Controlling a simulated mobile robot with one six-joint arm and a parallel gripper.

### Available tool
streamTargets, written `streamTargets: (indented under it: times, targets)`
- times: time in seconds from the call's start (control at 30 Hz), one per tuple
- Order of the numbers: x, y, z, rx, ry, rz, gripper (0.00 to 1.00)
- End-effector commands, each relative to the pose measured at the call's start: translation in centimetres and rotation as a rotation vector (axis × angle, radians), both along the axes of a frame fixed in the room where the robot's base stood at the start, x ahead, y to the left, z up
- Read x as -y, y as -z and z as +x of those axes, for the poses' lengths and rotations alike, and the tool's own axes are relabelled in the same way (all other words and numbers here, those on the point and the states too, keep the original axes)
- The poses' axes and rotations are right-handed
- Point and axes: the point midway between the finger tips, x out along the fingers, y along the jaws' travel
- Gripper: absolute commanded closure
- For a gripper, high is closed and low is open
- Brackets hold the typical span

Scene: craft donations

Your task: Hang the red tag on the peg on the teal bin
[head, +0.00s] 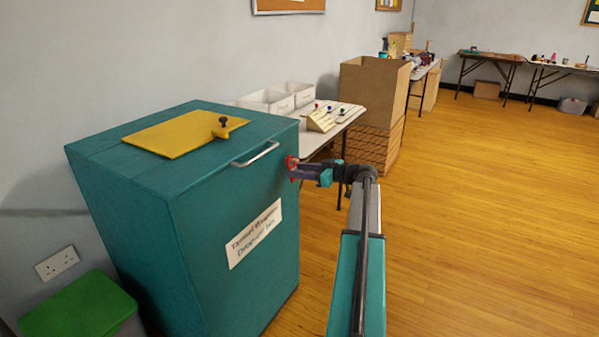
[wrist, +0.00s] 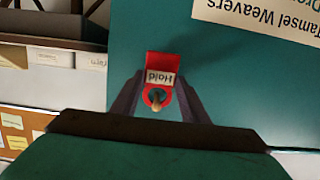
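The red tag (wrist: 162,62) has a white label reading "Hold" and a ring at one end. It is between the fingertips of my gripper (wrist: 161,78), which press close on its two sides. A tan peg tip (wrist: 157,97) shows inside the ring's hole; how far along the peg the ring sits cannot be told. In the head view, the tag (head: 291,163) is at the bin's right edge, at the tip of my gripper (head: 297,170), with the peg hidden there.
A yellow lid panel (head: 182,132) with a knob lies on the bin's top, and a metal handle (head: 255,154) is near the tag. A table (head: 345,117) with white trays and a large cardboard box (head: 372,85) stand behind. The floor at right is clear.

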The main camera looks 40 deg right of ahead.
Motion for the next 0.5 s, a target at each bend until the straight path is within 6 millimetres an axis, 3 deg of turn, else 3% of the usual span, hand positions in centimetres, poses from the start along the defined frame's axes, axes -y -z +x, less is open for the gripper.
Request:
streamTargets:
  times: [0.03, 0.1, 0.5]
  targets:
    - [0.00, 0.00, 0.00, 0.000, 0.000, 0.000, 0.50]
    - [0.00, 0.00, 0.00, 0.000, 0.000, 0.000, 0.39]
    - [0.06, -0.05, -0.25, 0.000, 0.000, 0.000, 0.39]
